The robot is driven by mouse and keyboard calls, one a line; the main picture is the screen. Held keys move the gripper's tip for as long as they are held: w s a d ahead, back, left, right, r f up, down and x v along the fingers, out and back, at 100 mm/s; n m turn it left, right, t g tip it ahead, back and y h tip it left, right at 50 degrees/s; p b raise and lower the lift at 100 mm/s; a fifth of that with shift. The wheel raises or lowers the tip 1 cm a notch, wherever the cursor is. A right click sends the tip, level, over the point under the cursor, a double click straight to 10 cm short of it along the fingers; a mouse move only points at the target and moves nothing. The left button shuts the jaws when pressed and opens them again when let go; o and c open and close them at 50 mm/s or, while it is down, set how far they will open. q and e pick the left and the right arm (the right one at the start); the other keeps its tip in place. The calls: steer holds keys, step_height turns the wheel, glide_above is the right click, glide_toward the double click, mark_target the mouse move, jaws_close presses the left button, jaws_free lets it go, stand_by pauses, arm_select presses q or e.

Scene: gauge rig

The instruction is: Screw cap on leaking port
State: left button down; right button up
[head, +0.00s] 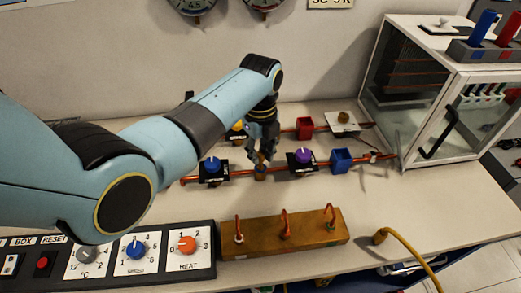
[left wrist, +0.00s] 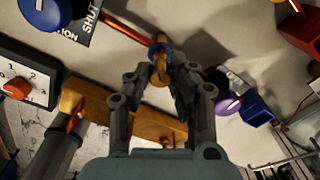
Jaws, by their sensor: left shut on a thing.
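My left gripper (head: 262,157) reaches down over the front orange pipe (head: 190,180), between the blue-knob valve (head: 212,166) and the purple-knob valve (head: 302,157). It is shut on a small brass cap, which shows between its fingertips in the left wrist view (left wrist: 161,76). A brass port (head: 260,173) sits on the pipe right below the fingertips. In the left wrist view a blue ring (left wrist: 160,47) shows at the port, close against the cap. I cannot tell whether the cap is seated on it. My right gripper is not in view.
A wooden block (head: 262,244) with red hooked pieces and a control panel (head: 150,275) lie in front. A blue box (head: 341,161) and red box (head: 304,128) sit by the pipes. A glass-sided cabinet (head: 480,120) stands right. A yellow hose (head: 405,245) lies front right.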

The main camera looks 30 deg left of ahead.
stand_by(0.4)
arm_select(q)
steer(key=shift+r+p, duration=0.1)
steer(key=shift+p, duration=0.25)
stand_by(0.3)
steer(key=shift+p, duration=0.35)
steer(key=shift+f, duration=0.3)
steer(key=shift+f+b, duration=0.55)
steer(key=shift+f, duration=0.35)
